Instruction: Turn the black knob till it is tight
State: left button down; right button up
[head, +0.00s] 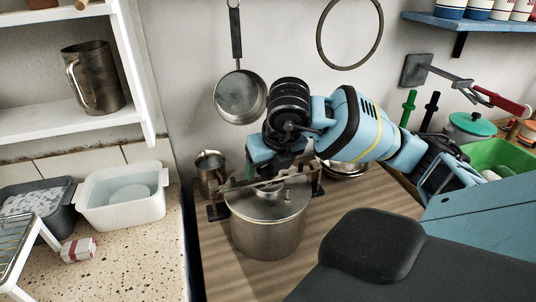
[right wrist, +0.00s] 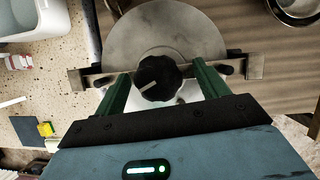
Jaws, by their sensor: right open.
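The black knob (right wrist: 157,78) is lobed, with a pale line pointing to its lower left in the right wrist view. It sits mid-bar on a metal clamp bar (right wrist: 226,68) across the round lid of a metal pot (head: 268,228). My right gripper (head: 268,178) is above the lid, pointing down. Its green fingers stand open on either side of the knob, with gaps visible on both sides. In the head view the gripper hides the knob. My left gripper is in neither view.
A metal jug (head: 209,170) stands behind the pot at left, and metal bowls (head: 345,170) behind it at right. A pan (head: 240,96) hangs on the wall above. A white tub (head: 122,197) is on the speckled counter at left. The wooden top in front of the pot is clear.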

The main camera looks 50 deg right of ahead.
jog(key=shift+f+n+y+b, duration=0.15)
jog(key=shift+n+y+b, duration=0.15)
jog(key=shift+n, duration=0.4)
jog(key=shift+n+y+b, duration=0.4)
jog(key=shift+n, duration=0.7)
jog(key=n+y, duration=0.1)
jog(key=n, duration=0.2)
jog(key=shift+b, duration=0.4)
jog(key=shift+n+y, duration=0.5)
jog(key=shift+n, duration=0.5)
jog(key=n+y, duration=0.1)
jog(key=n, duration=0.3)
jog(key=shift+g, duration=0.4)
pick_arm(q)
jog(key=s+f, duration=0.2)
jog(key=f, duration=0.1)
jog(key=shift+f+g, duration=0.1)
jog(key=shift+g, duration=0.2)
pick_arm(e)
jog(key=n+g+y, duration=0.1)
jog(key=n, duration=0.2)
jog(key=shift+n, duration=0.3)
